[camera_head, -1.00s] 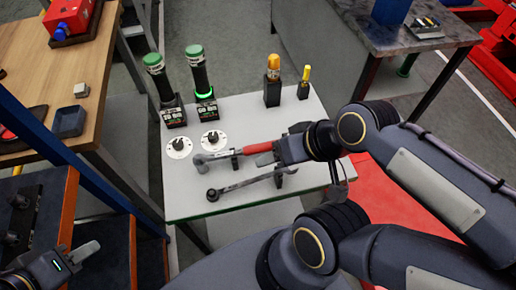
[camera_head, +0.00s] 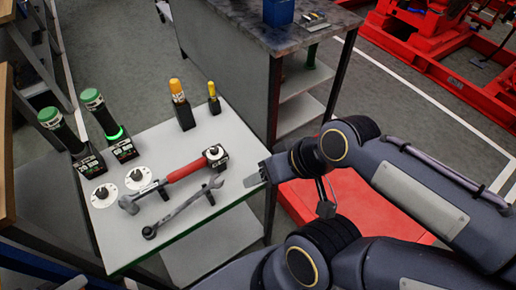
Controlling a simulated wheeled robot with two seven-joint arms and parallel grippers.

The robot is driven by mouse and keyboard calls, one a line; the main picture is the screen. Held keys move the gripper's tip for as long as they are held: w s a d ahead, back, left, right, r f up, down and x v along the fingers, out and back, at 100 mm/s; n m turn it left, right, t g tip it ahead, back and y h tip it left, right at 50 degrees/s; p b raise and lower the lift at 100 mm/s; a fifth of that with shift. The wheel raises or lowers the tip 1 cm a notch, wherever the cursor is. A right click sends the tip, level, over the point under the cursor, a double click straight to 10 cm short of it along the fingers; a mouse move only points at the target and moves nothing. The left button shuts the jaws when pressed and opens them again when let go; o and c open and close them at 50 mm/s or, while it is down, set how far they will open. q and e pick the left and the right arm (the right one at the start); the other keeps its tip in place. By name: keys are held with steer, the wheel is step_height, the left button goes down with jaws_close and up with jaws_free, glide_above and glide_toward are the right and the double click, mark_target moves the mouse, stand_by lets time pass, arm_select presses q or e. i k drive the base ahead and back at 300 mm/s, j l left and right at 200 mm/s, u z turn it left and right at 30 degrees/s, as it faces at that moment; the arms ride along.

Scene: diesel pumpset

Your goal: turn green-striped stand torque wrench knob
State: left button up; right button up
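A red-handled torque wrench (camera_head: 186,170) lies on the white table (camera_head: 215,120), with a black end piece bearing white marks (camera_head: 215,156) at its right end. Two black, green-capped tools stand upright in black stands at the back left; the right stand (camera_head: 122,148) has a glowing green band above it, the left stand (camera_head: 90,162) shows no glow. Two white dials with black knobs, left (camera_head: 104,193) and right (camera_head: 138,177), lie in front of them. My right gripper (camera_head: 250,181) is right of the wrench end, apart from it and empty; its finger gap is unclear. Only a tip of my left gripper (camera_head: 75,284) shows at bottom left.
A grey wrench (camera_head: 182,208) lies in front of the red one. Two yellow-topped tools (camera_head: 180,104) stand at the table's back. A grey workbench (camera_head: 230,60) is behind, with red machinery (camera_head: 420,40) at upper right. A red surface (camera_head: 345,205) is below my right arm.

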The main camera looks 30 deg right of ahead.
mark_target(214, 150)
steer(key=l+z, duration=0.1)
steer(key=z, duration=0.15)
steer(key=k+l+z, duration=0.1)
steer(key=z, duration=0.15)
steer(key=u, duration=0.55)
steer(key=l+u, duration=0.35)
steer(key=u, duration=0.15)
steer(key=k+l+u, duration=0.15)
steer(key=l+u, duration=0.2)
steer(key=u, duration=0.15)
steer(key=i+l, duration=0.2)
